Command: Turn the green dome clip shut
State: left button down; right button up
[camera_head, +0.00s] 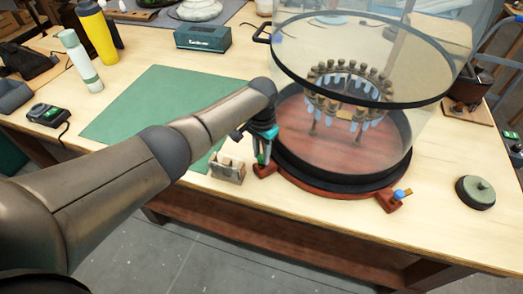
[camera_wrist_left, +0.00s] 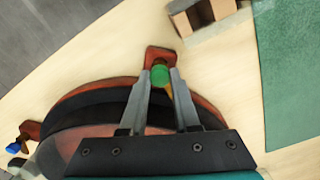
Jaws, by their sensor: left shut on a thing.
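The green dome clip (camera_wrist_left: 160,75) sits on a red-brown foot at the rim of the round base (camera_wrist_left: 62,100). A brass-coloured lever shows beside its green knob. My left gripper (camera_wrist_left: 161,76) is shut on the green clip from above, with one finger on each side of the knob. In the head view my left gripper (camera_head: 263,155) hides most of the clip; its foot shows at the base's left front edge. The clear dome (camera_head: 345,105) with a black rim stands over the base. My right gripper is not in view.
A blue clip (camera_head: 402,194) is at the base's front right. A small wooden block (camera_head: 227,168) stands close left of my gripper. A round green-topped object (camera_head: 476,190) lies at right. The green mat (camera_head: 150,105) is bare behind my left arm.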

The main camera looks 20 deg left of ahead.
pick_arm(q)
jog(key=m, duration=0.3)
jog(key=shift+m, duration=0.4)
jog(key=shift+m+p, duration=0.3)
jog(key=shift+m, duration=1.6)
jog(key=c, duration=0.6)
grip_release()
jog(key=shift+c, duration=0.2)
jog(key=shift+r, duration=0.1)
notch_tip(320, 180, up, 15)
jog(key=p, duration=0.2)
jog(key=shift+d, duration=0.1)
